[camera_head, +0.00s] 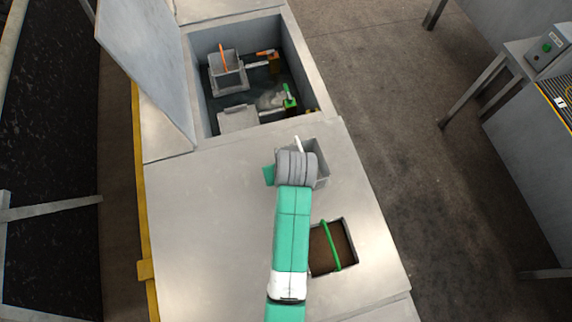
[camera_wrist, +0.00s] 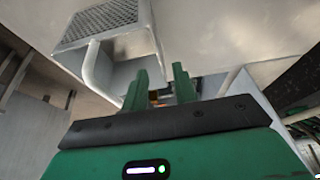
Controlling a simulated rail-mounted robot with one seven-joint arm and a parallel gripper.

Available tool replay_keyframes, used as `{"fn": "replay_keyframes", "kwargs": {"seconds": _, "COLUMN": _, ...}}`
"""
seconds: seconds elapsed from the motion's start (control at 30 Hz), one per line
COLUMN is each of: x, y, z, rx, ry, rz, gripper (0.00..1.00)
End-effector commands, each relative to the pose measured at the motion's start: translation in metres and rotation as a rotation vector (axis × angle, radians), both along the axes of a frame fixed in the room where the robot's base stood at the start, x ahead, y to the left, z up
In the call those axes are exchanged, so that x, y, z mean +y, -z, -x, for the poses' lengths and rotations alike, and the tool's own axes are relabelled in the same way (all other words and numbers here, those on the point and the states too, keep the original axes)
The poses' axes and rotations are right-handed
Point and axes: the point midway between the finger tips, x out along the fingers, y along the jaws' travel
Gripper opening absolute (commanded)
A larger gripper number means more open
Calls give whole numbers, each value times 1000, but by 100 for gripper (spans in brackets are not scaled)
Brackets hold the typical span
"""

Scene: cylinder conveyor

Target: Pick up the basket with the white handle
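The basket with the white handle (camera_head: 322,172) stands on the metal worktop, partly hidden by my wrist in the head view. Its white handle (camera_head: 298,145) shows above the rim. In the wrist view the grey basket (camera_wrist: 127,45), with a mesh face, is at the upper left, and its white handle (camera_wrist: 90,66) stands out toward the camera. My gripper (camera_wrist: 161,80) has its two green fingers apart, with a gap between them and nothing visibly held. The fingers appear beside the basket and handle, not around the handle. Whether they touch the basket is unclear.
An open tank (camera_head: 308,84) behind holds an orange-handled basket (camera_head: 228,78) and other parts. Its raised lid (camera_head: 147,62) stands left. The worktop's left part (camera_head: 205,235) is clear.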

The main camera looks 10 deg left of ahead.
Motion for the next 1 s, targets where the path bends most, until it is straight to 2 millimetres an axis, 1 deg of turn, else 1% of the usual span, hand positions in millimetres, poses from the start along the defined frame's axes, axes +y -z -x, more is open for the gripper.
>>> {"fn": "replay_keyframes", "kwargs": {"seconds": 0.03, "x": 0, "y": 4, "z": 2, "rx": 12, "ry": -3, "rz": 1, "gripper": 28}}
{"fn": "replay_keyframes", "kwargs": {"seconds": 0.13, "x": 0, "y": 4, "z": 2, "rx": 13, "ry": -4, "rz": 1, "gripper": 28}}
{"fn": "replay_keyframes", "kwargs": {"seconds": 0.2, "x": 1, "y": 9, "z": 0, "rx": 12, "ry": -4, "rz": 0, "gripper": 28}}
{"fn": "replay_keyframes", "kwargs": {"seconds": 0.33, "x": 4, "y": 24, "z": -7, "rx": 11, "ry": -3, "rz": 0, "gripper": 28}}
{"fn": "replay_keyframes", "kwargs": {"seconds": 0.47, "x": 5, "y": 29, "z": -10, "rx": 9, "ry": -2, "rz": 0, "gripper": 28}}
{"fn": "replay_keyframes", "kwargs": {"seconds": 0.6, "x": 11, "y": 49, "z": -21, "rx": 10, "ry": -2, "rz": 1, "gripper": 28}}
{"fn": "replay_keyframes", "kwargs": {"seconds": 0.73, "x": 14, "y": 67, "z": -28, "rx": 9, "ry": -2, "rz": 0, "gripper": 28}}
{"fn": "replay_keyframes", "kwargs": {"seconds": 0.83, "x": 15, "y": 72, "z": -30, "rx": 8, "ry": -2, "rz": 0, "gripper": 28}}
{"fn": "replay_keyframes", "kwargs": {"seconds": 1.0, "x": 15, "y": 72, "z": -30, "rx": 6, "ry": -2, "rz": 0, "gripper": 28}}
